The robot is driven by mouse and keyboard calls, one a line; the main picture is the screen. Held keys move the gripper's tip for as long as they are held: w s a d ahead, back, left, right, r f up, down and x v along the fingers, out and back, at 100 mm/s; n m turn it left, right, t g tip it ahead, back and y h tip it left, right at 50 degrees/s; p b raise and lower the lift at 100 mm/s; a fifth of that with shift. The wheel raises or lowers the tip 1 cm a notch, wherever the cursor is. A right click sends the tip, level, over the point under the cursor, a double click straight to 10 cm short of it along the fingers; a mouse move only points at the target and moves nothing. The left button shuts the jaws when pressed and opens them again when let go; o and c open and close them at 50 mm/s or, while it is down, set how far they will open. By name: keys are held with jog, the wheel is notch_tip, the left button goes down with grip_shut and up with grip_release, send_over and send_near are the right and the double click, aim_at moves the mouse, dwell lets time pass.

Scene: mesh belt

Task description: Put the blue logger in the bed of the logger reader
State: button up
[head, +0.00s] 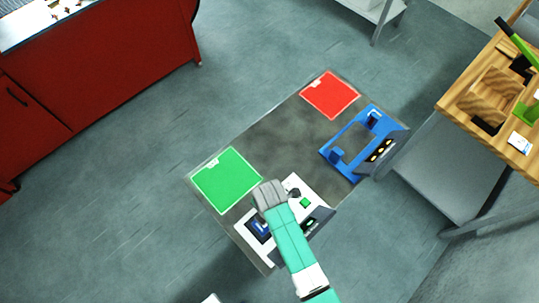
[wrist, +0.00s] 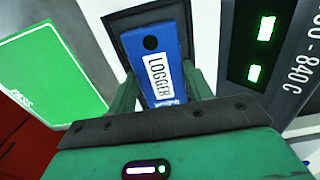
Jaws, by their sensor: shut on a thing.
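The blue logger (wrist: 168,48), with a white LOGGER label and a black round spot, is between the two green fingers of my gripper (wrist: 163,88), which is shut on it. The logger lies over the dark rectangular bed (wrist: 118,20) of the white logger reader, roughly in line with it. I cannot tell whether it rests on the bed floor or is held just above. In the head view, the logger (head: 259,227) shows as a blue patch in the dark bed of the white reader (head: 243,243); my gripper's fingertips are hidden there.
A green PASS pad (head: 227,181) lies beside the reader, and a red pad (head: 330,95) is farther back. A blue fixture (head: 338,171) stands to the right. The reader's dark panel (wrist: 238,70) with green displays rises on the right. The grey mesh between the pads is clear.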

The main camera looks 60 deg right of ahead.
jog(key=shift+f, duration=0.2)
jog(key=o, duration=1.1)
notch_tip(320, 180, up, 12)
jog(key=shift+r+p, duration=0.2)
jog(key=shift+p, duration=0.2)
